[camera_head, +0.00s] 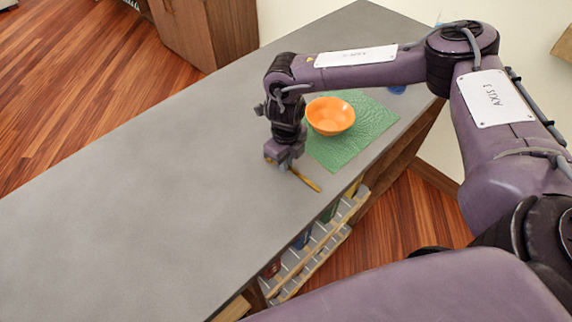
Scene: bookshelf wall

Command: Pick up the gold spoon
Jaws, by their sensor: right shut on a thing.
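The gold spoon (306,180) is a thin yellow-gold strip at the left edge of the green mat, on or just above the grey counter. My right gripper (283,163) points down over the spoon's far-left end and is shut on it. The jaws hide that end, so its shape there does not show. I cannot tell whether the spoon still touches the counter. My left gripper is not in view.
An orange bowl (330,116) stands on the green mat (350,150) just right of the gripper. A blue item (397,89) is partly hidden behind my arm. The grey counter (140,195) is clear to the left. Shelves (318,245) lie below its front edge.

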